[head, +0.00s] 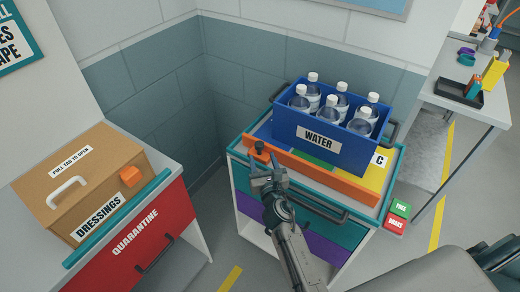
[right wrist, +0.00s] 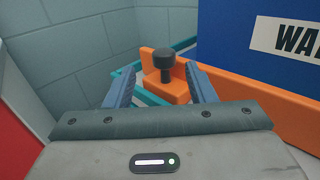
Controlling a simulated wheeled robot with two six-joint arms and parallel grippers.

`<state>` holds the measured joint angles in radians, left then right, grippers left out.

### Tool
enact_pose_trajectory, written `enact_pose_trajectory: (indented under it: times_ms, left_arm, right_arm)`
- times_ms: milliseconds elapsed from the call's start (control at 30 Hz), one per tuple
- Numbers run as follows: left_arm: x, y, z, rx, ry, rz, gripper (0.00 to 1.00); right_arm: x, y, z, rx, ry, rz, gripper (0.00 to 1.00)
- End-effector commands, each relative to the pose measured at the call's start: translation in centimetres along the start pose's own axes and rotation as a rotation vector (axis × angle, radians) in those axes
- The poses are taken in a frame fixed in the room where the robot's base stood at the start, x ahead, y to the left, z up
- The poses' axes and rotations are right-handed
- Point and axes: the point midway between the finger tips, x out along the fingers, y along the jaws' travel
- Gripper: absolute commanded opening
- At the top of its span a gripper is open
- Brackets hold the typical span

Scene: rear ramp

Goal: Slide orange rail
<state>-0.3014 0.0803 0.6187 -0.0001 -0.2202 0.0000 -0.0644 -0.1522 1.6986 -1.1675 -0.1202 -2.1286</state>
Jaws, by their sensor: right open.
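The orange rail (head: 320,176) runs along the front edge of the cart top, in front of the blue water crate (head: 322,141). At its left end is an orange block with a dark knob (head: 260,148). My right gripper (head: 266,170) is just in front of that end, its fingers pointing toward the knob. In the right wrist view the open fingers (right wrist: 160,88) stand left and right of the knob (right wrist: 164,62), which is a little beyond them. The rail (right wrist: 275,112) extends right there. No contact is visible. My left gripper is not in view.
The crate holds several water bottles (head: 340,103). A dressings box (head: 85,185) sits on the quarantine cabinet (head: 135,235) at left. A side table (head: 464,105) stands at right.

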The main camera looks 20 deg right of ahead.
Motion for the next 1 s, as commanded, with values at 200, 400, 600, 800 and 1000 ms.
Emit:
enact_pose_trajectory:
  times_ms: [200,400,600,800,1000]
  left_arm:
    - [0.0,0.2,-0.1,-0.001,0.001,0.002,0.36]
    - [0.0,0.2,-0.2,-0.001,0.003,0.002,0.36]
    - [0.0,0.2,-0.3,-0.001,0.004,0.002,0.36]
    - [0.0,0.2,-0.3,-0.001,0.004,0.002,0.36]
    - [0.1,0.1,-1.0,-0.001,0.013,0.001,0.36]
  right_arm:
    - [-2.9,0.1,-0.1,0.001,0.001,0.0,0.5]
    - [-3.5,0.1,0.0,0.0,0.0,0.0,0.5]
    - [-3.5,0.1,0.0,0.0,0.0,0.0,0.5]
    - [-3.5,0.1,0.0,0.0,0.0,0.0,0.5]
    - [-3.5,0.1,-0.1,0.0,0.001,0.0,0.5]
